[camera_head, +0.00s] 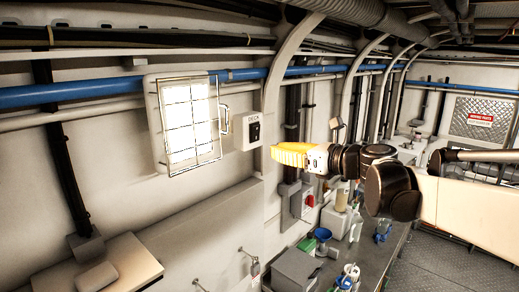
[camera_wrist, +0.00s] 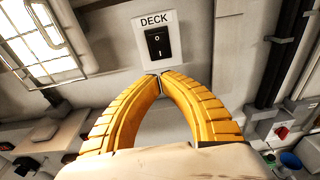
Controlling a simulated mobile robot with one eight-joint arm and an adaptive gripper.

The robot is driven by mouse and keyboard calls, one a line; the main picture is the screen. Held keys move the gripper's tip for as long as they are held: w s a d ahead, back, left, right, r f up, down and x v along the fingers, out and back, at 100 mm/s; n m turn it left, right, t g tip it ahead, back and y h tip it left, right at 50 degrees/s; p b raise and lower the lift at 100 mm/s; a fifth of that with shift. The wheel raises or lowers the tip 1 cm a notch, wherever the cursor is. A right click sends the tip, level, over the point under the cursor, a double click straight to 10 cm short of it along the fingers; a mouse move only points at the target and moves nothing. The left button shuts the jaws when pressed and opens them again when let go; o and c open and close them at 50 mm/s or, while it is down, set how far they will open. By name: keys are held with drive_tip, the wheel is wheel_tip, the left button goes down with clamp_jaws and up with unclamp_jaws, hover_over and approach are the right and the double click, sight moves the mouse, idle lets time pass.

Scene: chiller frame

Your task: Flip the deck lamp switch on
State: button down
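The deck lamp switch (camera_wrist: 157,42) is a black rocker with O and I marks on a pale plate labelled DECK, fixed to the wall. I cannot tell whether the tips touch the plate. The rocker's tilt is not clear.
Blue and white pipes (camera_head: 100,90) run above. A counter with bottles and a grey box (camera_head: 296,270) lies below right. A red-knobbed box (camera_wrist: 282,132) is on the wall.

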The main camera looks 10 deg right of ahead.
drive_tip(key=s+d+f+b, duration=0.1)
drive_tip(key=s+d, duration=0.3)
drive_tip(key=s, duration=0.2)
drive_tip(key=s+a+f+n+g+h+b, duration=0.1)
drive_tip(key=s+a+f+n+g+b, duration=0.25)
drive_tip(key=f, duration=0.55)
drive_tip(key=s+a+f+n+h+b, duration=0.1)
drive_tip(key=s+a+f+n+b, duration=0.15)
drive_tip(key=f+n+b, duration=0.55)
drive_tip(key=s+a+f+n+g+h+b, duration=0.1)
drive_tip(key=s+a+f+h+b, duration=0.2)
drive_tip(key=f, duration=0.8)
drive_tip(key=s+d+f+n+h+b, duration=0.1)
drive_tip(key=s+f+n+b, duration=0.3)
drive_tip(key=f, duration=0.4)
drive_tip(key=s+d+f+n+g+h+b, duration=0.1)
drive_tip(key=s+f+n+b, duration=0.3)
drive_tip(key=f, duration=0.5)
drive_tip(key=s+d+f+n+g+h+b, duration=0.1)
drive_tip(key=s+f+n+b, duration=0.3)
drive_tip(key=f+n+b, duration=0.4)
drive_tip(key=shift+s+d+f+h, duration=0.25)
drive_tip(key=shift+d+f+h, duration=0.35)
drive_tip(key=shift+h, duration=0.3)
